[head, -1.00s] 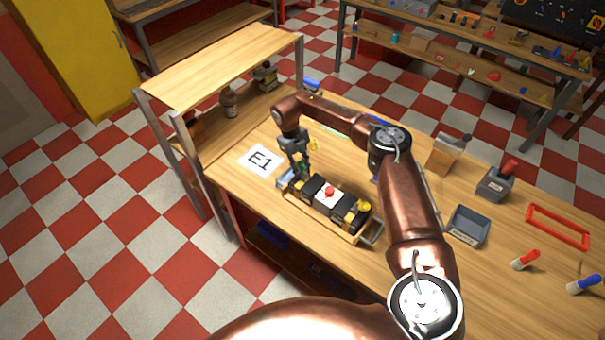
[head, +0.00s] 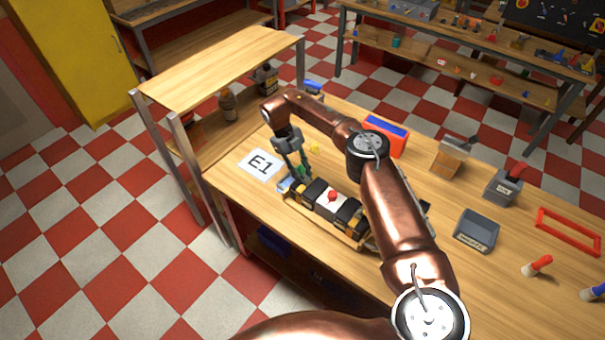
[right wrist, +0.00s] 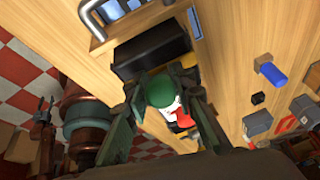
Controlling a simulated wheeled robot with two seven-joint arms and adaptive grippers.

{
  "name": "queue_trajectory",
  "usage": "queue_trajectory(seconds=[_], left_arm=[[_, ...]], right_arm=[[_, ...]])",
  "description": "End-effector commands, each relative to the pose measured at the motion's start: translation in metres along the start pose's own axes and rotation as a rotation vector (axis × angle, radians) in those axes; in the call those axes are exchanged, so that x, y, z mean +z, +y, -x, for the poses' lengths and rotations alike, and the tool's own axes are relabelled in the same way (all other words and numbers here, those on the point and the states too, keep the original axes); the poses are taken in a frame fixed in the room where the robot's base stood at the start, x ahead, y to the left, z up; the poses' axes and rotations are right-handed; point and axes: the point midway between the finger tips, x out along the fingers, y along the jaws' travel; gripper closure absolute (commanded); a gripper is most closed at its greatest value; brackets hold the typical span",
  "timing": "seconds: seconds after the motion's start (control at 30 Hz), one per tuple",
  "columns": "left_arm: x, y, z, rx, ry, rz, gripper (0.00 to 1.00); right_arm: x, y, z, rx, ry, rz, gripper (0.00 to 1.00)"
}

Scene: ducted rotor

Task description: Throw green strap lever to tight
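A black unit (head: 322,199) with a white middle, a red knob (head: 332,195) and yellow-orange parts sits in a wooden tray on the workbench. A small green part (head: 302,170), which looks like the green strap lever, is at its left end, partly hidden by my right gripper (head: 295,173). In the right wrist view a rounded green end (right wrist: 160,91) shows between the two dark fingers of my right gripper (right wrist: 165,88). The fingers stand apart on either side of it, and I cannot see clear contact. The lever's pivot and strap are hidden.
An E1 card (head: 261,164) lies left of the unit, near a wooden shelf (head: 222,62). A blue-and-red box (head: 386,135), a grey bin (head: 477,231) and a red frame (head: 568,232) are on the bench. My right arm spans above the bench.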

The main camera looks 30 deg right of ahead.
Motion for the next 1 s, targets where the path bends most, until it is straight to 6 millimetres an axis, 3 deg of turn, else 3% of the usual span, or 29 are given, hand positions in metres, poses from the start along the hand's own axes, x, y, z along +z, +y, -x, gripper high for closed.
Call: queue_trajectory(seconds=[0.2, 0.57, 0.67, 1.0], left_arm=[[0.0, 0.0, 0.0, 0.0, 0.0, 0.0, 0.6], [0.002, -0.001, 0.0, -0.001, -0.001, 0.0, 0.6], [0.001, 0.0, 0.0, 0.0, -0.001, 0.0, 0.6], [0.0, 0.0, 0.0, 0.0, 0.0, 0.0, 0.6]], right_arm=[[-0.001, -0.001, -0.001, 0.0, 0.001, -0.002, 0.61], [0.0, -0.001, 0.006, -0.001, 0.0, -0.003, 0.61], [0.0, -0.001, 0.02, -0.001, -0.001, -0.002, 0.61], [0.0, 0.0, 0.094, 0.0, -0.002, -0.005, 0.61]])
